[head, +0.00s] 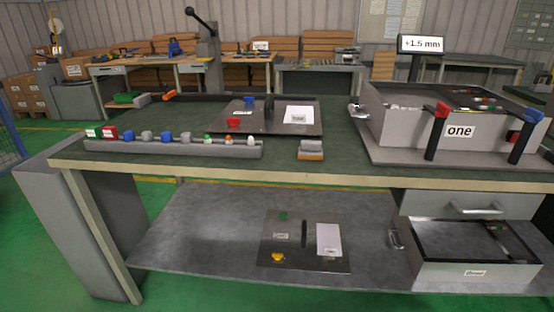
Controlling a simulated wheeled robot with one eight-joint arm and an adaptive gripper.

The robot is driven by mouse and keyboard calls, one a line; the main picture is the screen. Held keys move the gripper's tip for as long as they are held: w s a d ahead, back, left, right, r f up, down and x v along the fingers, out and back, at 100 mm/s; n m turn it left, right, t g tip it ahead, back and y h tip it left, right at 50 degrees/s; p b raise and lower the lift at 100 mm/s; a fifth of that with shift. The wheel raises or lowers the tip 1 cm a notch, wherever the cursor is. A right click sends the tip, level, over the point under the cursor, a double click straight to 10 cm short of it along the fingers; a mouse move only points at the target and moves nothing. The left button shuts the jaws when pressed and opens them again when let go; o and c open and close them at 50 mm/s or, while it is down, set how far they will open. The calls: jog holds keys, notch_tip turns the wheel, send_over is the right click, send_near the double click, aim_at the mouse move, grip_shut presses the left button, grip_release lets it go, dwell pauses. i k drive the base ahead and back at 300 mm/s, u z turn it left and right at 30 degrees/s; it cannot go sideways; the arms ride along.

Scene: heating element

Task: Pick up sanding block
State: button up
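My gripper is not in view.
The grey rack (175,149) holds several small coloured parts. Behind the block lies a dark plate (255,122) with red and blue pieces and a white card. The grey box labelled "one" (400,125) has red and blue clamp-like handles. A lower shelf (200,235) holds another plate and an open tray.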

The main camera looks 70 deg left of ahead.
aim_at(307, 150)
jog(key=u, duration=2.8)
